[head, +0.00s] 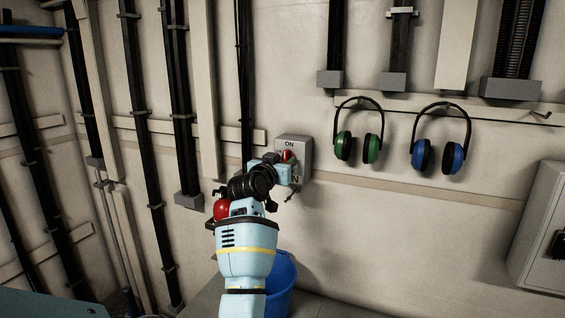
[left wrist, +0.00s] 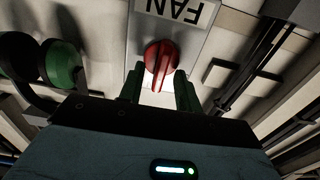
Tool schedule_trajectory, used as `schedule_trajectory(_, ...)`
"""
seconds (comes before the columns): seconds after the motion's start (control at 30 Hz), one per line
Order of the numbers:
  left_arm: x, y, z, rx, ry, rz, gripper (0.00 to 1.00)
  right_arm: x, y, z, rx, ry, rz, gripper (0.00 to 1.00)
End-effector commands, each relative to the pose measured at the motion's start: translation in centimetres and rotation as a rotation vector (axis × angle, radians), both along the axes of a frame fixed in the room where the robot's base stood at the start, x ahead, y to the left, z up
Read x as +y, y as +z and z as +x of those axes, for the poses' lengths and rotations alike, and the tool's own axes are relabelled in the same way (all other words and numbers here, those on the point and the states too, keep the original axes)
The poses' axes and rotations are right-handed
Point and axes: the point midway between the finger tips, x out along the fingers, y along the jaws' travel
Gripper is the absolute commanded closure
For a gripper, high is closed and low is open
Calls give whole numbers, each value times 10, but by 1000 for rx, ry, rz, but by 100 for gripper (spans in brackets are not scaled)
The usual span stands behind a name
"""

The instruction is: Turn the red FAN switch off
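The red FAN switch (head: 287,155) is a rotary knob on a grey box (head: 302,150) on the wall. The head view shows "ON" above the knob; my left gripper hides the lower part of the box. In the left wrist view, the knob (left wrist: 161,62) and the upside-down "FAN" label (left wrist: 180,12) show close up. My left gripper (left wrist: 160,92) is open, with its green fingers on either side of the knob's ridge. Light shows between the fingers, and I cannot tell whether they touch the knob. My right gripper is not in view.
Green earmuffs (head: 372,148) and blue earmuffs (head: 458,158) hang right of the switch box. Dark vertical conduits (head: 180,110) run down the wall at left. A blue bucket (head: 284,285) stands below, behind my left arm. A grey cabinet (head: 540,225) is at far right.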

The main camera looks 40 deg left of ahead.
Motion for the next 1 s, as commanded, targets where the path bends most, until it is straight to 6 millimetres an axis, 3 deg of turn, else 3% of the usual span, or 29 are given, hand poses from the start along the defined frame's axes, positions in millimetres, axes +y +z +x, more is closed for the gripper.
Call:
schedule_trajectory(0.17,0,0,0,0,0,0,66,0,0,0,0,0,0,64)
schedule_trajectory(0.43,0,0,0,-1,0,0,100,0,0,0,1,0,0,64)
schedule_trajectory(0.77,0,0,0,-8,0,-22,100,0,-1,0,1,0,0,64)
schedule_trajectory(1.0,1,0,0,-42,0,-128,100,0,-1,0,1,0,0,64)
